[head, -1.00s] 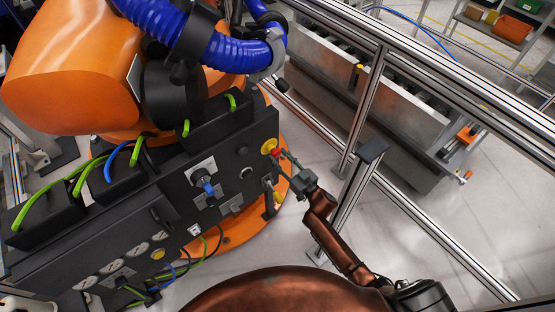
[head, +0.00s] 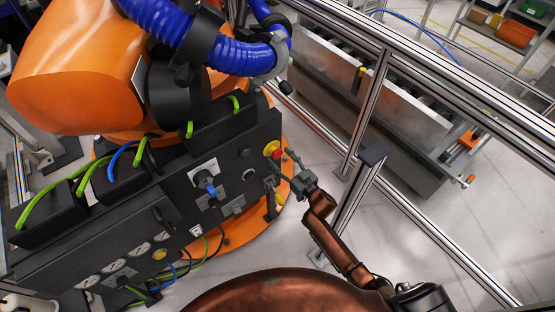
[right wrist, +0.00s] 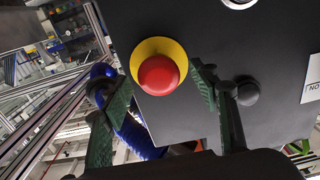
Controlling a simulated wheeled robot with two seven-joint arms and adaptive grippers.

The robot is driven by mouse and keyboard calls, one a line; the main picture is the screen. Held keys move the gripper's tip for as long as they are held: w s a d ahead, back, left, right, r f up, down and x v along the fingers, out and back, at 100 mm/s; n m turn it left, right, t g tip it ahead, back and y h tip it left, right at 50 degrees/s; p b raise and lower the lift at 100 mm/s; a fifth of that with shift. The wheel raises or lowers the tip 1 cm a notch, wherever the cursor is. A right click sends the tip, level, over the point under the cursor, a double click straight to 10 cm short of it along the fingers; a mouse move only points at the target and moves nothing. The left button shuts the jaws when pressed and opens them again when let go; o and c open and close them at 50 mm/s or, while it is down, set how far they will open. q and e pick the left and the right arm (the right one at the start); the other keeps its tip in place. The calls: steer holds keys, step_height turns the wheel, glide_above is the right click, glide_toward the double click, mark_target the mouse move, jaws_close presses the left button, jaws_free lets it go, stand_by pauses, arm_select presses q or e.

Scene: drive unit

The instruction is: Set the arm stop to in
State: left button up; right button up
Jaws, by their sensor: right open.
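The arm stop is a red mushroom button on a yellow collar (head: 272,149), on the right end of the dark front panel of the drive unit. In the right wrist view its red cap (right wrist: 159,75) faces me, apart from both fingers. Whether it is pressed in cannot be told. My right gripper (head: 283,163) is open and empty just in front of the panel, right of and slightly below the button in the head view. In the right wrist view its green fingers (right wrist: 152,82) stand on either side of the button. My left gripper is not in view.
An orange robot arm (head: 80,65) with a blue hose (head: 230,52) stands behind. A metal fence post (head: 352,200) is close right of my right arm.

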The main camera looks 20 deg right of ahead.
steer(key=v, duration=0.7)
steer(key=shift+s, duration=0.1)
